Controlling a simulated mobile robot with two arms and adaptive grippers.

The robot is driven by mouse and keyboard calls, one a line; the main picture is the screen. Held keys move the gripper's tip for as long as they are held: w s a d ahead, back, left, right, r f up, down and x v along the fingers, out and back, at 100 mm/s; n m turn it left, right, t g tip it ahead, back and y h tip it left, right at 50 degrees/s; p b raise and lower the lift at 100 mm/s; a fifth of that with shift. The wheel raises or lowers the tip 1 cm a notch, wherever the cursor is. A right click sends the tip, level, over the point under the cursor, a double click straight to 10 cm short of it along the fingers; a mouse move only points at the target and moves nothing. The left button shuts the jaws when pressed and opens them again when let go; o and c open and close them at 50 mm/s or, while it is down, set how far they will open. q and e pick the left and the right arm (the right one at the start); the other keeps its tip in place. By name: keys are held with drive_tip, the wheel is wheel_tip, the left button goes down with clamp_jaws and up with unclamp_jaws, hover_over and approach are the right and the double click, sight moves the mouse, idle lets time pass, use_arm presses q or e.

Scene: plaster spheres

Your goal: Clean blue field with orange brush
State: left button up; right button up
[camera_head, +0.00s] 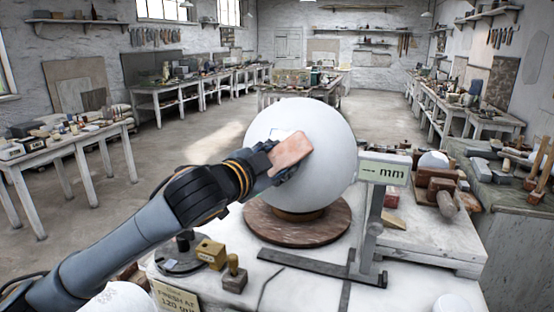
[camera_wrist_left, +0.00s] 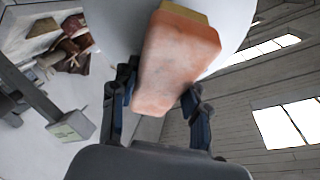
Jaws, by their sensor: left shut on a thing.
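A large white plaster sphere (camera_head: 330,150) sits on a round brown turntable (camera_head: 318,232) on the worktable. My left gripper (camera_head: 284,166) is shut on an orange-pink brush (camera_head: 291,152), at the sphere's upper left side. In the left wrist view, the brush (camera_wrist_left: 180,58) is between the fingers, with its yellowish far end against or very near the sphere (camera_wrist_left: 232,25); I cannot tell whether it touches. My right gripper is not in view.
A gauge with a "mm" display (camera_head: 384,171) stands close to the sphere's right side on a dark metal base. A yellow block (camera_head: 211,254) and a small brass-knobbed weight (camera_head: 234,274) stand in front of the turntable, below my left arm. Benches line the walls.

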sight(290, 151)
use_arm(q)
drive_tip(key=shift+w+d+r+p, duration=0.1)
drive_tip(key=shift+d+r+p, duration=0.95)
drive_tip(key=shift+d, duration=0.25)
drive_tip(key=shift+d+r, duration=0.2)
drive_tip(key=shift+d, duration=0.15)
drive_tip(key=shift+a+f, duration=0.2)
drive_tip(key=shift+f, duration=0.05)
drive_tip(key=shift+a+f, duration=0.45)
drive_tip(key=shift+a, duration=0.35)
drive_tip(key=shift+a+f+b, duration=0.35)
drive_tip(key=shift+a+f, duration=0.25)
drive_tip(key=shift+a, duration=0.25)
